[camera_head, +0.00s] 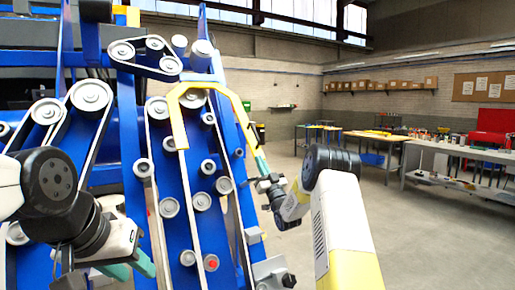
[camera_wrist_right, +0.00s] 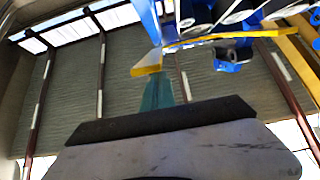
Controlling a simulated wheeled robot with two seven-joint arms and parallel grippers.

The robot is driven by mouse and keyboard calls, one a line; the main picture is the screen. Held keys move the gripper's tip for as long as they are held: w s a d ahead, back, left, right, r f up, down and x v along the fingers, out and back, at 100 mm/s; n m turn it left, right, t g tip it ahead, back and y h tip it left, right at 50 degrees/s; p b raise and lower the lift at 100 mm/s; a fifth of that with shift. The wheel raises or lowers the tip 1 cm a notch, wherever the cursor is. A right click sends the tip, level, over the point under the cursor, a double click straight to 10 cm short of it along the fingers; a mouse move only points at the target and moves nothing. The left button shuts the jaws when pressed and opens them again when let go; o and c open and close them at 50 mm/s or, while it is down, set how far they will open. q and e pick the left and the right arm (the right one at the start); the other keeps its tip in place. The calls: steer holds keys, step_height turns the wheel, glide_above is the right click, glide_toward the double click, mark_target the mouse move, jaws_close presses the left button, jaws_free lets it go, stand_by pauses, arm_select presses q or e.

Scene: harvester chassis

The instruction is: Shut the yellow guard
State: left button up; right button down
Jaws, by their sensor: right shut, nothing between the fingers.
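The yellow guard (camera_head: 177,118) is a bent yellow bar arching over pulleys on the front of the blue chassis. It stands out from the machine, and its right limb comes down to my right gripper. My right gripper (camera_head: 260,160) has teal fingers, shut with nothing between them. The fingertips are at the lower right end of the guard; whether they touch it I cannot tell. In the right wrist view the guard (camera_wrist_right: 147,66) lies just beyond the teal fingers (camera_wrist_right: 157,92). My left gripper (camera_head: 143,265) is low at the left before the chassis, away from the guard; its jaw opening is unclear.
The blue chassis (camera_head: 118,150) with belts, pulleys and rollers fills the left half. Workbenches (camera_head: 455,150) with tools stand along the right wall. The floor (camera_head: 400,220) between is clear.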

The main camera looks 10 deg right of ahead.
steer(key=w+a+f, duration=0.2)
steer(key=w+f, duration=0.5)
steer(key=shift+w+a, duration=0.2)
stand_by(0.4)
